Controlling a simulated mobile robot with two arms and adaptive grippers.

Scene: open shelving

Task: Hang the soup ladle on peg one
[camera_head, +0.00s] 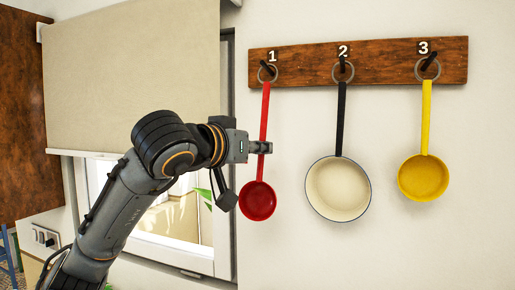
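A red ladle (264,115) hangs upright below peg one (267,66), its round bowl (257,201) at the bottom. The ring at its top shows at the peg and appears to be around it. My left gripper (262,147) reaches in from the left at the middle of the red handle. A finger crosses in front of the handle; the far finger is hidden, so I cannot tell whether the gripper is shut on it or open around it. My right gripper is not in view.
The wooden peg board (305,67) is on the white wall. A cream pan (338,188) with a black handle hangs at peg two and a yellow ladle (423,177) at peg three. A window (180,220) with a blind (130,75) is behind my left arm.

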